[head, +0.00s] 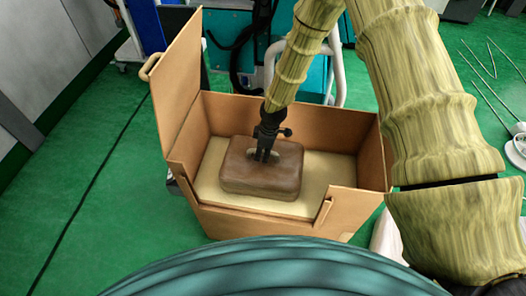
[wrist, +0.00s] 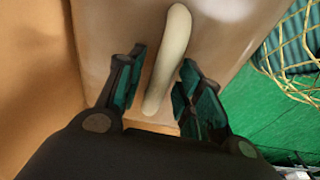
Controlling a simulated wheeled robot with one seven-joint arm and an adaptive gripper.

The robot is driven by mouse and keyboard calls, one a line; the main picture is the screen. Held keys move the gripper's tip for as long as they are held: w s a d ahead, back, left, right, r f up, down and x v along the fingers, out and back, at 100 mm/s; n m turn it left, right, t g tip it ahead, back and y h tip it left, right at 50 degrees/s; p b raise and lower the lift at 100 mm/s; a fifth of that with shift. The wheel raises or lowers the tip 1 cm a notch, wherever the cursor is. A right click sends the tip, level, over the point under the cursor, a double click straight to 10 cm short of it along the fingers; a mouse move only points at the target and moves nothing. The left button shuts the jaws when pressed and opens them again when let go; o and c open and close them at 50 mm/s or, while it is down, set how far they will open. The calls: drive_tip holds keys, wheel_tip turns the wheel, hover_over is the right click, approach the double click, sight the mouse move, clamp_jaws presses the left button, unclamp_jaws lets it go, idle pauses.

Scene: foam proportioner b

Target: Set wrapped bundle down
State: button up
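The wrapped bundle (head: 258,180) is a brown, rounded block lying on a cream pad (head: 320,178) inside an open tan box (head: 222,213). In the wrist view the bundle's top face (wrist: 225,45) carries a cream, bar-like handle (wrist: 168,55). My gripper (head: 263,156) is above the bundle, pointing down at its top. In the wrist view my gripper's fingers (wrist: 160,92) stand apart on either side of the handle, with visible gaps between them and it. The bundle's underside is hidden.
The box has a tall panel (head: 178,80) raised at its left and low walls around the pad. Teal equipment with a pale tube frame (head: 337,75) stands behind it. Green floor is clear at left. Thin rods (head: 490,100) lie at right.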

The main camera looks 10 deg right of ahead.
wheel_tip(320, 180, up, 12)
drive_tip(key=d+b, duration=0.1)
drive_tip(key=b, duration=0.1)
drive_tip(key=shift+s+d, duration=0.35)
idle(0.6)
drive_tip(key=shift+r, duration=0.1)
